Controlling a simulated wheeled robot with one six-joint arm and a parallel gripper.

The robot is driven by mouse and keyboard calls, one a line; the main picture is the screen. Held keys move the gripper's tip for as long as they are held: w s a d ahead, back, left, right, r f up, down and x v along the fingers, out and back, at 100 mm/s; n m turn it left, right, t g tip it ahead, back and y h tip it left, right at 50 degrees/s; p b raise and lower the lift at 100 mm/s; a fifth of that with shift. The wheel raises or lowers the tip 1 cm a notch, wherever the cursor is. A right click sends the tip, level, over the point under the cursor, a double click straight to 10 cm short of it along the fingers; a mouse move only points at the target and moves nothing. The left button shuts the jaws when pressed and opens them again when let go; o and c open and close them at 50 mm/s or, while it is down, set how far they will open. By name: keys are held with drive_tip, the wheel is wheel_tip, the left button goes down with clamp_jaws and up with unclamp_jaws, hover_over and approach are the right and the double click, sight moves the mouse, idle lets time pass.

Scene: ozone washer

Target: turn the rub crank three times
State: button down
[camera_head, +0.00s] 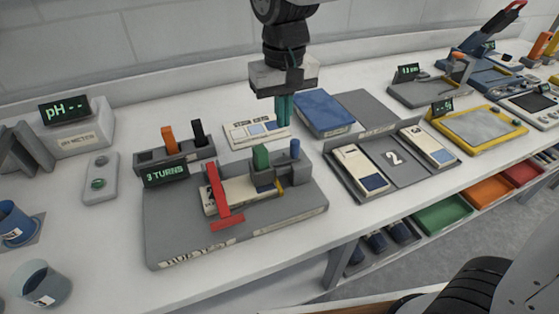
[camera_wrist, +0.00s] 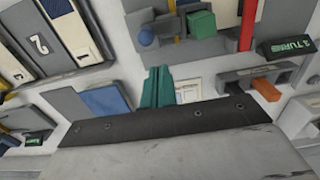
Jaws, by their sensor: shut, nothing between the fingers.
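The rub station is a grey base plate (camera_head: 165,235) with a display (camera_head: 165,174) reading "3 TURNS". A white and dark strip lies on it, with a red bar piece (camera_head: 226,198) across its left end. At its right end is a grey block with a green knob (camera_head: 261,157) and a blue-topped peg (camera_head: 295,149); I cannot tell for sure which part is the crank. In the wrist view the green knob (camera_wrist: 201,24) and blue knob (camera_wrist: 146,38) show beyond the fingers. My gripper (camera_head: 284,110), with teal fingers (camera_wrist: 157,88), is shut and empty, above and behind the station, apart from it.
Behind the station lie a white card (camera_head: 240,136) and a blue pad (camera_head: 323,113). A rack (camera_head: 150,157) with orange and black handles stands at left. A tray marked 2 (camera_head: 394,158) is at right. Cups (camera_head: 43,284) stand front left.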

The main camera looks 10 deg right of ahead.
wheel_tip(320, 180, up, 4)
drive_tip(key=shift+r, duration=0.15)
idle(0.4)
idle(0.3)
